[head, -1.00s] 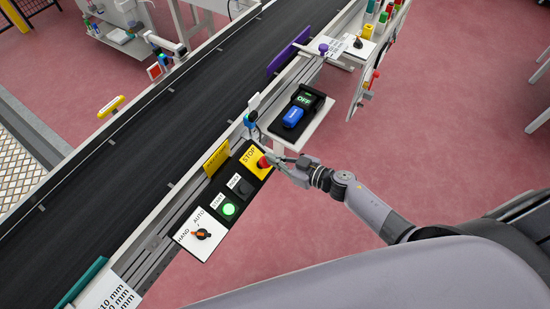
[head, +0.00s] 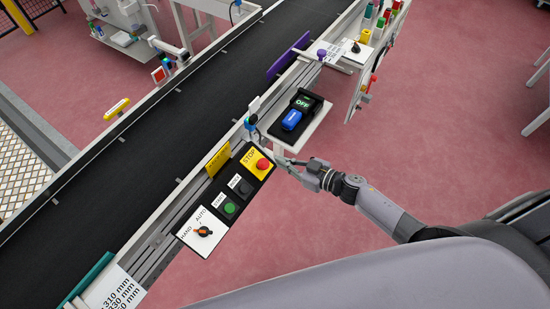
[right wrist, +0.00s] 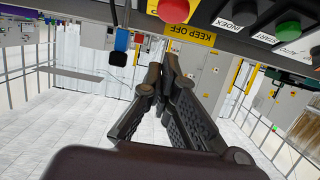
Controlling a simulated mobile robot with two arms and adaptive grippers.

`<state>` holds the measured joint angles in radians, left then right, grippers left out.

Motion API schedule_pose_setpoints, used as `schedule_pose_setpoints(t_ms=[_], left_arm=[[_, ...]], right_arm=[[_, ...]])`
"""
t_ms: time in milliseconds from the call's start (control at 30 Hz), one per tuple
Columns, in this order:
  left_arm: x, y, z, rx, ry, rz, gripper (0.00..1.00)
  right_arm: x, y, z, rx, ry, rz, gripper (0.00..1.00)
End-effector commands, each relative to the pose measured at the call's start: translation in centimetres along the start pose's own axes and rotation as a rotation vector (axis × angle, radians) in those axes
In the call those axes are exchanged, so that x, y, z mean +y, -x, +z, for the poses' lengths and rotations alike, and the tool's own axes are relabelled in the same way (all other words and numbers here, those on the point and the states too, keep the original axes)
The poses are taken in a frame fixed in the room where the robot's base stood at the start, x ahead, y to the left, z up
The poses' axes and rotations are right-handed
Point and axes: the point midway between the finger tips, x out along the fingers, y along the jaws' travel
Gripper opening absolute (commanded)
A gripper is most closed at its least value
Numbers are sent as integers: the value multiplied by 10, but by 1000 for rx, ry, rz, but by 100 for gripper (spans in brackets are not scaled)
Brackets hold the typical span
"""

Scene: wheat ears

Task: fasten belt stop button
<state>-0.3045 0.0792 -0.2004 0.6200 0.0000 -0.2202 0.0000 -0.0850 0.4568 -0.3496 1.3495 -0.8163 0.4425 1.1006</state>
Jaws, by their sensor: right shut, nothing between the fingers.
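The red stop button (head: 263,164) sits on a yellow plate marked STOP at the upper end of the control panel (head: 219,213), on the side of the belt (head: 140,140). In the right wrist view the red button (right wrist: 174,10) is at the top, just beyond the fingertips. My right gripper (head: 279,160) is shut and empty, a little to the right of the button and apart from it. In the wrist view its fingertips (right wrist: 161,73) come together with nothing between them. The green start button (head: 229,208) looks dark. My left gripper is not in view.
A yellow KEEP OFF sign (head: 217,158) stands along the rail. Free floor lies right.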

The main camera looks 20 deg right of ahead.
Motion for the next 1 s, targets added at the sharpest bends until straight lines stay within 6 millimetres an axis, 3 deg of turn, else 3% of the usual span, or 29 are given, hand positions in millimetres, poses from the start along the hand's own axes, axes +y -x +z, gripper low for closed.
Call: schedule_pose_setpoints(t_ms=[33,200,400,1000], left_arm=[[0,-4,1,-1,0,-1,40],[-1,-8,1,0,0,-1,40],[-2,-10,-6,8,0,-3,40],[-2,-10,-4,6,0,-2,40]], right_arm=[[-1,14,5,-4,1,-1,0],[-1,48,4,-2,0,-1,0],[0,69,2,0,1,-1,0],[0,73,1,2,0,-1,0]])
